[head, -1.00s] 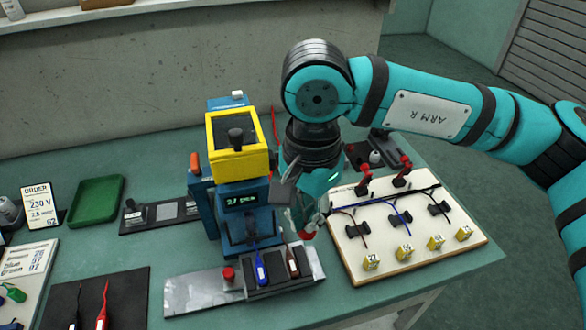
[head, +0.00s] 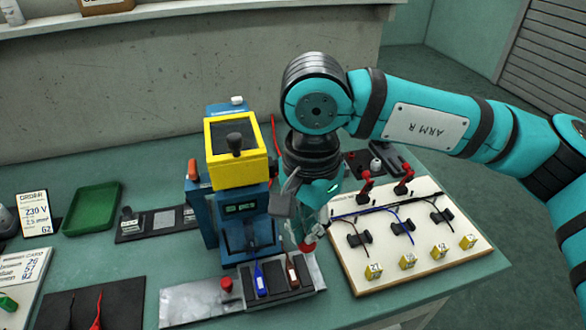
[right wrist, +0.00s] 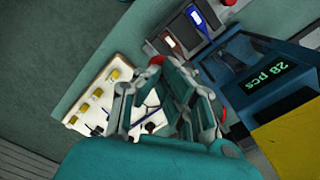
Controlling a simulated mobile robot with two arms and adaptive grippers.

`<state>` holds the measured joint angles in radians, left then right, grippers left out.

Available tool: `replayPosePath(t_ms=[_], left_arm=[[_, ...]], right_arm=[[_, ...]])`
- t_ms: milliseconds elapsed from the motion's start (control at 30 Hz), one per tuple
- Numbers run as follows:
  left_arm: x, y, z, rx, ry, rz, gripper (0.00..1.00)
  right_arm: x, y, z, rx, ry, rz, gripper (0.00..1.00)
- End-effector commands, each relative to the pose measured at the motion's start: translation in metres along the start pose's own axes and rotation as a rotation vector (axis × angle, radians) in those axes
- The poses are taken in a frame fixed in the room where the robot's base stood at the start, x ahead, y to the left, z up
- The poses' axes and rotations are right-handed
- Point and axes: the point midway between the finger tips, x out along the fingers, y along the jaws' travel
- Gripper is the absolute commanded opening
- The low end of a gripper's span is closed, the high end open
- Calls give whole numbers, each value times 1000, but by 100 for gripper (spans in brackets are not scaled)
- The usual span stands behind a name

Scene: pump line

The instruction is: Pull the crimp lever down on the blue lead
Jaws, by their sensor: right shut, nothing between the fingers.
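The crimp press (head: 236,150) has a blue body, a yellow head and a small display reading 28 pcs in the right wrist view (right wrist: 265,68). An orange-red handle (head: 193,168) stands at its left side. A thin red part shows at its right side, partly hidden by my arm; I cannot tell whether this is the crimp lever. The blue lead (head: 260,280) lies in the black holder in front of the press; it also shows in the right wrist view (right wrist: 197,17). My right gripper (head: 307,245) is shut and empty, pointing down beside the press's right front. My left gripper is out of view.
The brown lead (head: 292,271) lies next to the blue one. A red button (head: 226,284) stands on the metal plate. A pale board (head: 400,260) with wires, black clips and yellow tags is close to the right. A green tray (head: 92,209) stands at the left.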

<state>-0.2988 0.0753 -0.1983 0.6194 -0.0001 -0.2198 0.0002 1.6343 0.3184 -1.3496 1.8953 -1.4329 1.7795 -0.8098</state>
Motion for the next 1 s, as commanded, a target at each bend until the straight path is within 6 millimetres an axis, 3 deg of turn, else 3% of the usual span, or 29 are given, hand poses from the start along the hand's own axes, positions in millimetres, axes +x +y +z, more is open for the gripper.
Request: replayPosePath(t_ms=[1000], left_arm=[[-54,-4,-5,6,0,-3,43]], right_arm=[[-95,-13,-7,0,0,-2,0]])
